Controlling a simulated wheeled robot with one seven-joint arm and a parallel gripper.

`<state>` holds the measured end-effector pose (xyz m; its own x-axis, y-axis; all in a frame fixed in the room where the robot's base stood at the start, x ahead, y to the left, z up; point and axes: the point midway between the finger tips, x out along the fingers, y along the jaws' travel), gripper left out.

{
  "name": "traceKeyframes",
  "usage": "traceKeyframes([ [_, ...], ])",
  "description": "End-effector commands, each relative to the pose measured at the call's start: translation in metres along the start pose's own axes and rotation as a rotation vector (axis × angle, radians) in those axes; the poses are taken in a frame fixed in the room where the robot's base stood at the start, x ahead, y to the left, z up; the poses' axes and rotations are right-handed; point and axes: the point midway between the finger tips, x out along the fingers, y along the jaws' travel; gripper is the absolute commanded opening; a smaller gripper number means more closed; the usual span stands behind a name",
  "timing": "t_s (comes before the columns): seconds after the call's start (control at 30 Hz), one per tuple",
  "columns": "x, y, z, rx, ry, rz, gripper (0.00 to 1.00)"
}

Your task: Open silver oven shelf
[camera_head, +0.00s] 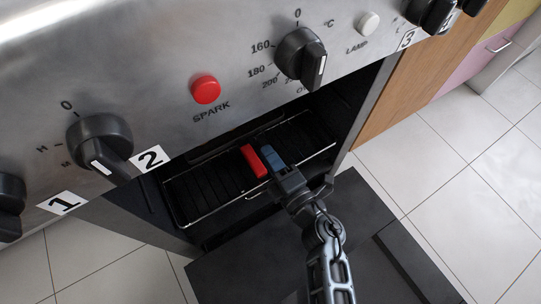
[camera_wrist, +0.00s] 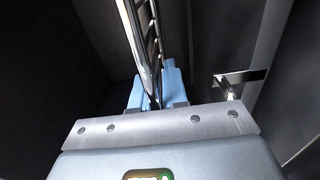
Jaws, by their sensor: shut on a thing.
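The silver oven shelf (camera_head: 215,187) is a wire rack inside the dark oven, below the control panel in the head view. My gripper (camera_head: 263,162), with one red and one blue finger, reaches over the lowered oven door (camera_head: 340,235) to the shelf's front part. In the wrist view, my light-blue fingers (camera_wrist: 153,88) stand on either side of the shelf's silver front rail (camera_wrist: 136,42) and are shut on it. The exact contact is partly hidden between the fingertips.
The steel control panel above the opening carries black knobs (camera_head: 302,55), a red spark button (camera_head: 206,89) and a white lamp button (camera_head: 368,23). A wooden cabinet side (camera_head: 425,75) stands to the right. The tiled floor (camera_head: 450,170) there is clear.

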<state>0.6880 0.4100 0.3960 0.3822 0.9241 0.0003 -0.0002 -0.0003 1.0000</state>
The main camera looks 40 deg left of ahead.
Motion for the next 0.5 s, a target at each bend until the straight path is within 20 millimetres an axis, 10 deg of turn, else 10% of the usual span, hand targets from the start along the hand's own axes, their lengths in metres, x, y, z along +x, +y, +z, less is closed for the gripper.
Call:
traceKeyframes([
  [0.5,-0.057,0.003,0.000,0.004,-0.005,-0.006,0.00],
])
